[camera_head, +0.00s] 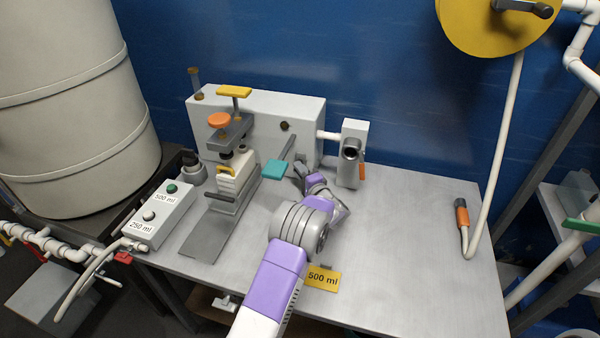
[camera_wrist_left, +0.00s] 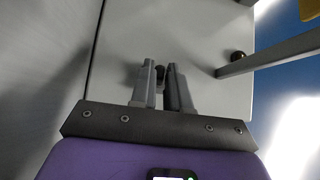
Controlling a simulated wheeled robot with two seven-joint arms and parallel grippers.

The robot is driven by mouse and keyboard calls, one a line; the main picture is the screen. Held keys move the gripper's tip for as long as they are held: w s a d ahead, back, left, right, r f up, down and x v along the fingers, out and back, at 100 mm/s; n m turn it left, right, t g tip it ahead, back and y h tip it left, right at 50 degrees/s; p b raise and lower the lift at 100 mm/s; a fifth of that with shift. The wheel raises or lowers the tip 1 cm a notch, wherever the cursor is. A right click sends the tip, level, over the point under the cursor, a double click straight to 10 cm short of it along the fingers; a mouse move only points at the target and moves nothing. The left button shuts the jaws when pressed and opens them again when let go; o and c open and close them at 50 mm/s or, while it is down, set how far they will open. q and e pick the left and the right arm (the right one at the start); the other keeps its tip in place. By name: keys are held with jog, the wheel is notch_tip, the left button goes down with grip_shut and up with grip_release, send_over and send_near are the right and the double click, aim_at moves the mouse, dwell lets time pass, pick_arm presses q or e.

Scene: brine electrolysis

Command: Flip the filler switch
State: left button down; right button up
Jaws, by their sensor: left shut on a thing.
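The filler machine (camera_head: 255,105) has a light grey panel at the back of the metal table. My left gripper (camera_head: 301,163) is at the front of this panel, right of the teal-ended lever (camera_head: 277,169). In the left wrist view my left gripper (camera_wrist_left: 164,75) is closed around a small dark part, which I take to be the filler switch (camera_wrist_left: 160,71). Only its dark tip shows between the fingers. In the head view the switch is hidden by the gripper, so I cannot tell its position. My right gripper is not in view.
A control box (camera_head: 153,228) marked 500 ml and 250 ml stands at the left. A white jug (camera_head: 232,184) sits in the machine. A grey nozzle post (camera_head: 349,143) stands close to my gripper's right. A yellow 500 ml sign (camera_head: 322,280) is at the front.

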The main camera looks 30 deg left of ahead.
aim_at(301, 161)
pick_arm(q)
jog(key=shift+s+d+f+h, duration=0.15)
jog(key=shift+f+h, duration=0.15)
jog(key=shift+f, duration=0.35)
jog(key=shift+r+m+g+p, duration=0.35)
jog(key=shift+m+p, duration=0.25)
jog(key=shift+p, duration=0.3)
jog(key=shift+w+r+m+g+h+p, duration=0.15)
jog(key=shift+r+m+g+h+p, duration=0.9)
jog(key=shift+p, duration=2.25)
jog(key=shift+w+r+m+g+h+p, duration=0.15)
jog(key=shift+r+m+g+h+p, duration=0.85)
jog(key=shift+p, duration=2.3)
jog(key=shift+f+m+g, duration=0.25)
jog(key=shift+f+g, duration=0.1)
jog(key=shift+g, duration=0.25)
jog(key=c, duration=1)
grip_release()
jog(key=shift+w+r, duration=0.1)
jog(key=shift+o, duration=0.2)
jog(key=shift+a+r, duration=0.2)
